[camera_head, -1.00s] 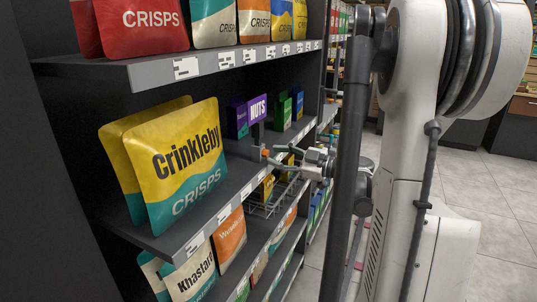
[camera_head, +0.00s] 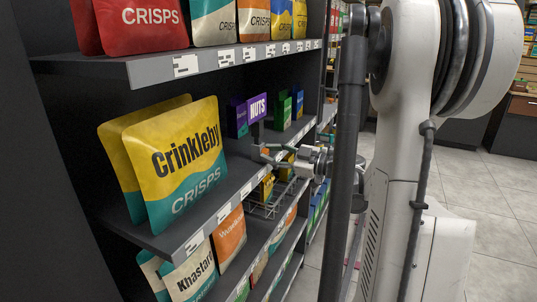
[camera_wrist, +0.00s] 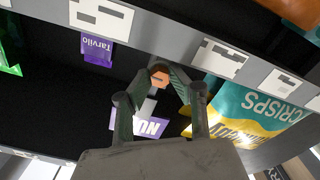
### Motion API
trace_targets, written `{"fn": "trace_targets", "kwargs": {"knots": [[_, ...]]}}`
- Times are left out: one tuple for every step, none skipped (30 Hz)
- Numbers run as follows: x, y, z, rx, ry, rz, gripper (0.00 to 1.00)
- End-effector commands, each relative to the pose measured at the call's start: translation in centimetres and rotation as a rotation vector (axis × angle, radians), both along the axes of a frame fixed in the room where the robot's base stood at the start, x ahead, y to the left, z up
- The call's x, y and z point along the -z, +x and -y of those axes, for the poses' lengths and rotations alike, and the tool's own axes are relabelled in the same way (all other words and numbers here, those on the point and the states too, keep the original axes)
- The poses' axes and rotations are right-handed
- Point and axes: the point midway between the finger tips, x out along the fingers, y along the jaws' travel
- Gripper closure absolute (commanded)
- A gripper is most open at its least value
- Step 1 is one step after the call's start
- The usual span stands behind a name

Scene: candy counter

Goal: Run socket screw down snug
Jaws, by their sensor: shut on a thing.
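My gripper (camera_wrist: 160,84) reaches in at the shelf front. In the wrist view its two green-grey fingers are closed on a small orange-brown piece (camera_wrist: 159,76), which looks like the head of the socket screw. The screw's shank and its hole are hidden, so I cannot tell how far in it sits.
A purple NUTS box (camera_head: 257,108) stands behind the gripper. Yellow Crinkleby crisps bags (camera_head: 182,160) stand left on the same shelf. A wire basket (camera_head: 267,206) hangs below the gripper. The upper shelf edge (camera_head: 228,58) runs above.

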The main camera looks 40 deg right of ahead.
Motion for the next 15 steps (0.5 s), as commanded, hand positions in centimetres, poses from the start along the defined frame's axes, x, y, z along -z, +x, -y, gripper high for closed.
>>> {"fn": "trace_targets", "kwargs": {"knots": [[0.12,-0.01,0.00,0.000,0.038,-0.016,0.95],[0.13,-0.01,0.00,0.000,0.066,-0.028,0.95],[0.13,-0.01,0.00,0.000,0.104,-0.044,0.95],[0.12,-0.01,-0.01,0.000,0.129,-0.055,0.95],[0.11,-0.01,0.00,0.000,0.152,-0.065,0.95],[0.09,-0.01,0.00,0.000,0.179,-0.076,0.95],[0.07,-0.01,0.00,0.000,0.194,-0.083,0.95],[0.06,-0.01,0.00,0.000,0.206,-0.088,0.95],[0.04,-0.01,0.00,0.000,0.217,-0.092,0.95],[0.02,-0.01,0.00,0.000,0.220,-0.093,0.95],[0.01,-0.01,0.01,0.000,0.222,-0.094,0.95],[0.00,-0.01,0.00,0.000,0.222,-0.094,0.95],[-0.01,-0.01,0.01,0.000,0.222,-0.094,0.95],[-0.01,-0.01,0.01,0.000,0.221,-0.094,0.95],[-0.01,-0.01,0.01,0.000,0.221,-0.094,0.95]]}}
